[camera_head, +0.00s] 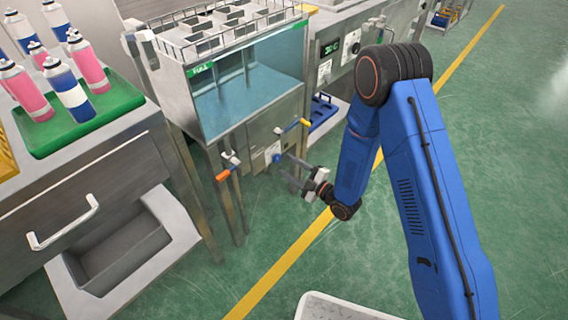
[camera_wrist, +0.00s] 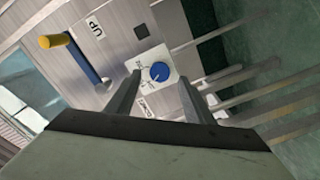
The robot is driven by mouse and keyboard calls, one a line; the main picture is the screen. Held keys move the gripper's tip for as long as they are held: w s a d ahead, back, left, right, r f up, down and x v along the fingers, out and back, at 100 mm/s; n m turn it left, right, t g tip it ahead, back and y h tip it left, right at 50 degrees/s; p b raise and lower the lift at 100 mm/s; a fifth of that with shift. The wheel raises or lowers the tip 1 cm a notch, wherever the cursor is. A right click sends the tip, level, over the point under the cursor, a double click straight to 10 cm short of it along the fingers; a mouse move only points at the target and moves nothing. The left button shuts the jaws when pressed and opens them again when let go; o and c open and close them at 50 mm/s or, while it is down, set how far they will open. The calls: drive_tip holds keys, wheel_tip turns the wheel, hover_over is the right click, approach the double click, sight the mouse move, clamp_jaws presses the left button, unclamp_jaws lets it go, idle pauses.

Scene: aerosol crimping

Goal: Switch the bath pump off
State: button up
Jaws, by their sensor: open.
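The blue round knob (camera_wrist: 160,72) sits on a white plate (camera_wrist: 148,62) on the metal front panel, with a pale pointer mark across it. Lettering on the plate is too small to read. In the head view the plate (camera_head: 271,150) is below the water bath (camera_head: 245,98), and the knob (camera_head: 276,158) is small there. My gripper (camera_wrist: 158,80) is open and empty, facing the panel, with one finger to each side of the knob in the wrist view.
A yellow-ended lever (camera_head: 304,122) sticks out above and right of the knob, and an orange-ended lever (camera_head: 223,174) to its left. Spray cans stand on a green tray (camera_head: 128,97) at left. A light bin (camera_head: 335,308) is on the floor. Green floor is clear at right.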

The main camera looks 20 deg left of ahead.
drive_tip(key=v, duration=1.3)
drive_tip(key=shift+d, duration=0.3)
drive_tip(key=shift+s, duration=0.15)
